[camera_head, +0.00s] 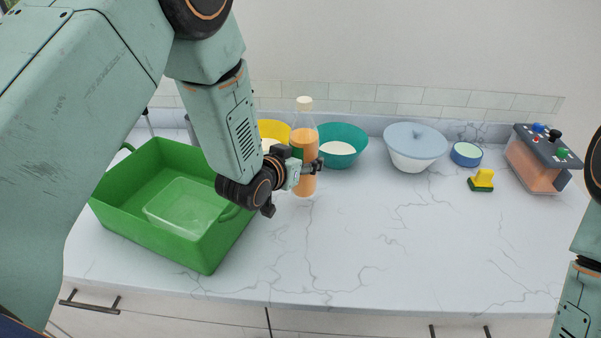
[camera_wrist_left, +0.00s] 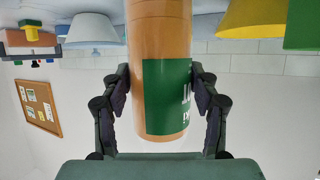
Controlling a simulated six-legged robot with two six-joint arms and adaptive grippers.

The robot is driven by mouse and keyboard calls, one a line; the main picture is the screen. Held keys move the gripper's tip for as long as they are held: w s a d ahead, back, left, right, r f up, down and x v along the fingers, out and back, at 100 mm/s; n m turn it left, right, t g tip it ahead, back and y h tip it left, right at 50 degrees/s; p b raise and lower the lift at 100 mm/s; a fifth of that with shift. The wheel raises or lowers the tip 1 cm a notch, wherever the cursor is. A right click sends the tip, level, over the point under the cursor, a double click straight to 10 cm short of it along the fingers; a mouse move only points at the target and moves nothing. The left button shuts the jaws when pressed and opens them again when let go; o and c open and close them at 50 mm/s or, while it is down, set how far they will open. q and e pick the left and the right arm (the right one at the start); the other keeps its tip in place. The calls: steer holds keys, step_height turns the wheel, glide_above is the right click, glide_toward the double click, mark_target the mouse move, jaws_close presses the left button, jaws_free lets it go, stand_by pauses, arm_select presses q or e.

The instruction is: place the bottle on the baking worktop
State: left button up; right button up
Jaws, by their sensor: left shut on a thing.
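The bottle (camera_head: 304,138) is orange with a pale cap and a green label, and it stands upright at the worktop's middle left. My left gripper (camera_head: 306,168) is shut on its body from the left side. In the left wrist view, which is upside down, the bottle (camera_wrist_left: 160,50) sits between both fingers, with the green label facing the camera. The bottle's base is over the white marbled worktop (camera_head: 400,240); I cannot tell whether it touches. My right arm shows at the right edge, but its gripper is out of view.
A green bin (camera_head: 205,255) with a clear box in it stands left of the bottle. A small blue tub, a sponge and a machine stand right. The front middle is clear.

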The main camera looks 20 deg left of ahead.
arm_select(q)
steer(key=f, duration=0.3)
steer(key=shift+s+a, duration=0.2)
steer(key=shift+a, duration=0.1)
steer(key=shift+s+f, duration=0.1)
steer(key=shift+f, duration=0.05)
steer(key=shift+d+f, duration=0.15)
steer(key=shift+d, duration=0.05)
steer(key=shift+w+f, duration=0.2)
steer(key=shift+w, duration=0.15)
steer(key=o, duration=1.4)
steer(key=shift+c, duration=0.2)
steer(key=o, duration=0.3)
steer(key=shift+s+a+r, duration=0.1)
steer(key=shift+s+r, duration=0.05)
steer(key=shift+s, duration=0.25)
steer(key=shift+o, duration=0.2)
steer(key=shift+w, duration=0.25)
steer(key=p+v, duration=0.4)
steer(key=v, duration=0.3)
steer(key=shift+s, duration=0.25)
arm_select(e)
steer(key=r, duration=0.4)
steer(key=shift+s+a+r, duration=0.15)
steer(key=shift+s+r, duration=0.1)
